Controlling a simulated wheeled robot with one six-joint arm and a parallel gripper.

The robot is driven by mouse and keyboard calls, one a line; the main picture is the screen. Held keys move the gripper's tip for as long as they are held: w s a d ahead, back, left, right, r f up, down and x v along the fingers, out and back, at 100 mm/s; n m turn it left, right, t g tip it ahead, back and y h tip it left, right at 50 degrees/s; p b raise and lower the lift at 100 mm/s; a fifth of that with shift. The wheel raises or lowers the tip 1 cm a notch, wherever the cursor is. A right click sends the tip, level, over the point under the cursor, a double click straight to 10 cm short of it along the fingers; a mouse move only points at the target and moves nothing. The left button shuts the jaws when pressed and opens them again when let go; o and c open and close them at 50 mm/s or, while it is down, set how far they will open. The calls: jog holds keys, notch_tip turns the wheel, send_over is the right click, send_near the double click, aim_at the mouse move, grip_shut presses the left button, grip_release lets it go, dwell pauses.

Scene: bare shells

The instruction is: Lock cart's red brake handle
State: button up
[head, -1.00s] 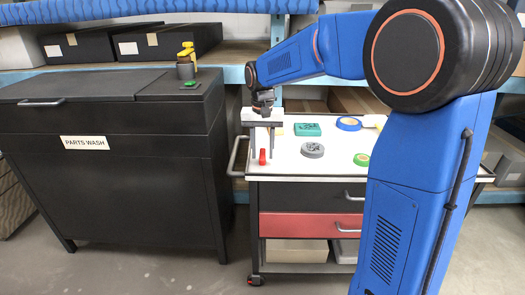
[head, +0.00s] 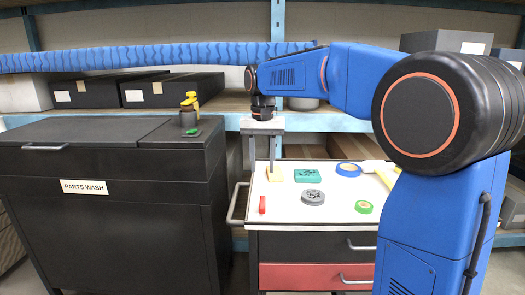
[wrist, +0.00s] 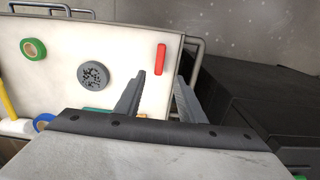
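The red brake handle (head: 262,204) is a small, narrow bar at the near left corner of the cart's white top (head: 334,206). In the wrist view the handle (wrist: 161,53) lies beyond the fingertips, close to the cart's edge, with nothing around it. My gripper (head: 271,174) hangs fingers down above the cart's left side. It also shows in the wrist view (wrist: 160,80), with its two grey fingers apart and nothing between them. The fingers are clear of the handle.
A grey disc (head: 313,197), green tape roll (head: 364,207), blue tape roll (head: 348,169) and teal block (head: 307,175) lie on the cart top. A black parts-wash cabinet (head: 105,215) stands left, with a narrow gap. A cart rail (head: 236,204) sticks out left.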

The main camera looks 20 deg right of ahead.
notch_tip(320, 180, up, 4)
jog(key=shift+r, duration=0.2)
dwell(0.3)
jog(key=s+d+f+n+t, duration=0.1)
jog(key=s+d+f, duration=0.1)
jog(key=s+f, duration=0.4)
jog(key=s+d+f+n+t, duration=0.1)
jog(key=s+f, duration=0.5)
jog(key=s, duration=1)
jog(key=s+d+f+n+t, duration=0.1)
jog(key=s+d+f, duration=0.3)
jog(key=s, duration=0.7)
notch_tip(320, 180, down, 3)
jog(key=shift+s+r+n+t, duration=0.1)
jog(key=shift+s+n+t, duration=0.3)
jog(key=shift+t, duration=0.5)
jog(key=shift+d, duration=0.1)
jog(key=shift+c, duration=0.6)
